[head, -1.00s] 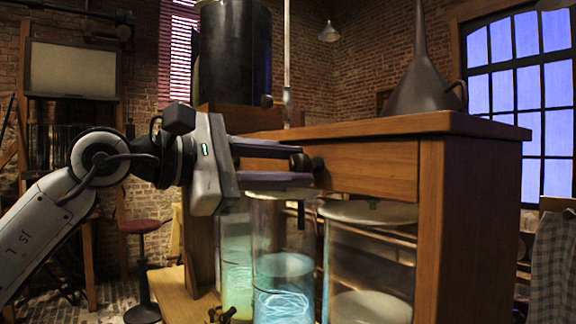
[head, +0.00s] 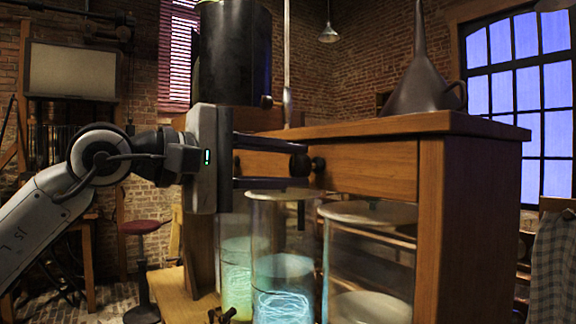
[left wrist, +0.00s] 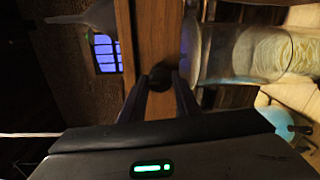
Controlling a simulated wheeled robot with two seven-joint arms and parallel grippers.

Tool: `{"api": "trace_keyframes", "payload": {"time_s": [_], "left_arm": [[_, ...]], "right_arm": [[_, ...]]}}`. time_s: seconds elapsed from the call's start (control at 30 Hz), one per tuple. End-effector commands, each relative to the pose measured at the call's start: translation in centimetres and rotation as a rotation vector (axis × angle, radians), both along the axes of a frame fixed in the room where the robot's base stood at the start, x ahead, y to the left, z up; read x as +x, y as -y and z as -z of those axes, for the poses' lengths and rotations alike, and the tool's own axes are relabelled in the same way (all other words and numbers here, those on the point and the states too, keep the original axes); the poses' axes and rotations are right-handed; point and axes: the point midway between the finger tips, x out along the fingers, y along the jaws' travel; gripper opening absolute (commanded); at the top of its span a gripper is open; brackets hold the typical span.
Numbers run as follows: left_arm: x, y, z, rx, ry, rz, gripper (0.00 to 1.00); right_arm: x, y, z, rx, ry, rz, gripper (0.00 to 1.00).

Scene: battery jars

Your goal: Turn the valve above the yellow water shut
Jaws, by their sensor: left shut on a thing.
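My left gripper (head: 304,167) reaches in from the left, with its fingers one above the other. It is shut on a dark round valve knob (head: 318,164) on the wooden cabinet's front rail. The knob (left wrist: 160,77) also shows between the fingertips in the left wrist view. That liquid looks pale yellowish in the left wrist view (left wrist: 262,50). Any other knobs are hidden behind my gripper. My right gripper is not in view.
The wooden cabinet (head: 478,220) fills the right side. A dark funnel (head: 424,88) and a large black cylinder (head: 235,50) stand on top. A small dark fitting (head: 222,314) is at the front below the jars. A red stool (head: 145,227) stands behind at the left.

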Motion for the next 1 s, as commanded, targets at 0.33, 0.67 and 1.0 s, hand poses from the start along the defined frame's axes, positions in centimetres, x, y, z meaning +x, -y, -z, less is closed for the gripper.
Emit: {"api": "trace_keyframes", "payload": {"time_s": [0.33, 0.67, 1.0], "left_arm": [[0.0, 0.1, 0.2, 0.006, -0.001, 0.001, 0.33], [0.0, 0.0, 0.1, 0.003, 0.000, 0.000, 0.47], [-2.3, -3.3, -0.1, 0.002, 0.001, -0.003, 0.47]], "right_arm": [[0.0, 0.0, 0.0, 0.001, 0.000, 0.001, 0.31], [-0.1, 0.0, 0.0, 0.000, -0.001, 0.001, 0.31], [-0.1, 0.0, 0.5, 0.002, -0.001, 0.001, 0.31]]}}
